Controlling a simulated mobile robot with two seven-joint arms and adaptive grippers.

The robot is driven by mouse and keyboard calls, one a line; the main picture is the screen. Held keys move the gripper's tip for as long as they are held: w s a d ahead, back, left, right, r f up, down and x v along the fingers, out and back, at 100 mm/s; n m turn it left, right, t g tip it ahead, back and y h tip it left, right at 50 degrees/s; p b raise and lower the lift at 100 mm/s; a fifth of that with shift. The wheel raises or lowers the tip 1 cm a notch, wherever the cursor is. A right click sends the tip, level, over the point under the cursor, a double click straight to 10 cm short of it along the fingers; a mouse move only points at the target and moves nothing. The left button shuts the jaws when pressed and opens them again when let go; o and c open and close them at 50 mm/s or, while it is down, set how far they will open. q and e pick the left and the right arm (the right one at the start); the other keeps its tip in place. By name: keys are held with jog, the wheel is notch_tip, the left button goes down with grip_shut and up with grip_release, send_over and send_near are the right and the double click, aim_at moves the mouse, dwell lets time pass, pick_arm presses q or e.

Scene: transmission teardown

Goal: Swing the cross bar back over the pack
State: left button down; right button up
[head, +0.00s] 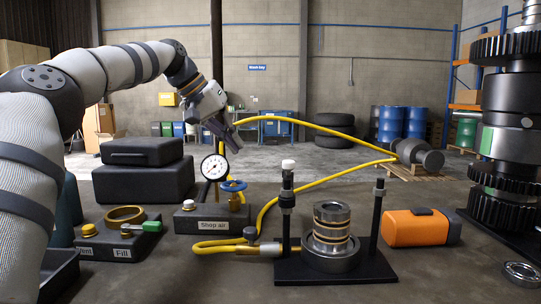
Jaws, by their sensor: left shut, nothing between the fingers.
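The pack (332,225), a stack of metal and tan rings, stands in a round holder on a black base plate (352,274). A left post (286,222) and a right post (376,222) rise from the plate. The left post has a dark fitting and a pale cap (288,164). No bar spans the posts above the pack. I cannot make out the cross bar clearly; it may be seen end-on at the left post. My left gripper (225,140) is shut and empty, above the gauge, left of and higher than the posts. My right gripper is not in view.
A pressure gauge (214,167) and blue valve (233,186) stand on the shop air block (212,217). A yellow hose (300,186) loops behind and left of the stand. An orange box (415,228) sits right of it, with a tall gear stack (510,125) beyond.

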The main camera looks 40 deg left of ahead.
pick_arm(q)
jog(key=w+d+f, duration=0.4)
jog(key=w+f, duration=0.3)
jog(key=shift+w+d+f+b, duration=0.15)
jog(key=shift+w+d+b, duration=0.05)
jog(key=shift+d+b, duration=0.2)
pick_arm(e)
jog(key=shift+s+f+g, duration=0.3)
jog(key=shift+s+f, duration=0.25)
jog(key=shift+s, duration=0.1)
pick_arm(q)
jog(key=shift+w, duration=0.1)
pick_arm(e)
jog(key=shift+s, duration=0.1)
